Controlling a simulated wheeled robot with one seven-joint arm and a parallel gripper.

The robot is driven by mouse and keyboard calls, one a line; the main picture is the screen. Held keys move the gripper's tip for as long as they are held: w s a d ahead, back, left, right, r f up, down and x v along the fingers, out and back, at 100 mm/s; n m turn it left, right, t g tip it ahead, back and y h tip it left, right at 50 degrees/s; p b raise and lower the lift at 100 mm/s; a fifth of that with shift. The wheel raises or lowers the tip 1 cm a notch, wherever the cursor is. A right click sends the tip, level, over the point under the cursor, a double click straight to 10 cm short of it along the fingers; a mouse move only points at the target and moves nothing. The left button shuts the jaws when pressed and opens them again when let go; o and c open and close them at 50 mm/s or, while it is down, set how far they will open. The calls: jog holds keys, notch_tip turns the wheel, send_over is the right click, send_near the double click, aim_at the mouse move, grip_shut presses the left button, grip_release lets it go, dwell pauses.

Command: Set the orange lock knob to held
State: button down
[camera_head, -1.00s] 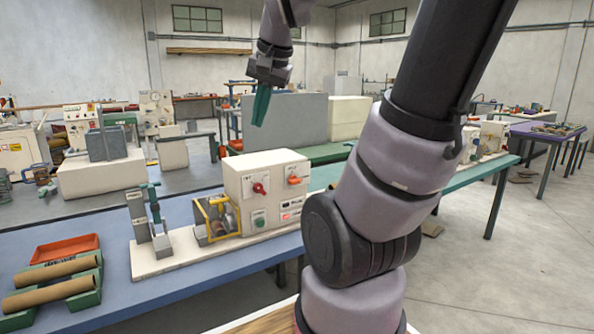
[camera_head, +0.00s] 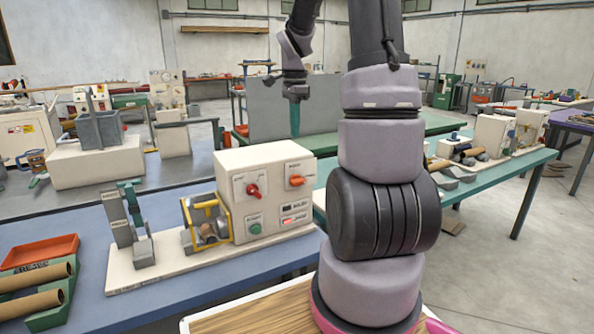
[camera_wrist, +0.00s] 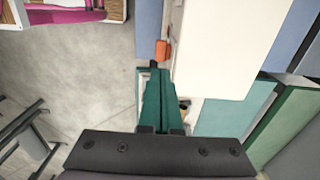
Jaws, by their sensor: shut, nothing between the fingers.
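The orange lock knob (camera_head: 297,181) is at the upper right of the front face of the cream winder box (camera_head: 230,168). It also shows in the wrist view as an orange block (camera_wrist: 163,50) sticking out from the side of the pale box (camera_wrist: 215,45), just beyond my fingertips. My gripper (camera_head: 295,128) hangs above and behind the box in the head view, its green fingers pointing down. The fingers (camera_wrist: 153,72) are together and empty, and look apart from the knob. The labels around the knob are too small to read.
A red knob (camera_head: 253,190), a green button (camera_head: 255,226) and small indicators (camera_head: 295,213) share the face. A yellow guard frame (camera_head: 208,220) and an upright grey stand (camera_head: 125,225) stand left. A red tray (camera_head: 40,252) lies on the blue bench. Open air surrounds my gripper.

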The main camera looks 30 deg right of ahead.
aim_at(293, 181)
notch_tip(293, 181, down, 14)
dwell(0.7)
jog(key=shift+s+a+f+h, duration=0.1)
jog(key=shift+a+h, duration=0.3)
jog(key=shift+h, duration=0.4)
dwell(0.5)
jog(key=shift+a+f+h, duration=0.15)
jog(key=shift+a+h, duration=0.2)
jog(key=shift+h, duration=0.55)
jog(key=shift+a+f+h, duration=0.15)
jog(key=shift+f+h, duration=0.05)
jog(key=shift+h, duration=0.4)
jog(key=shift+a+f, duration=0.4)
jog(key=shift+f, duration=0.2)
jog(key=shift+a+f, duration=0.1)
jog(key=shift+f, duration=0.2)
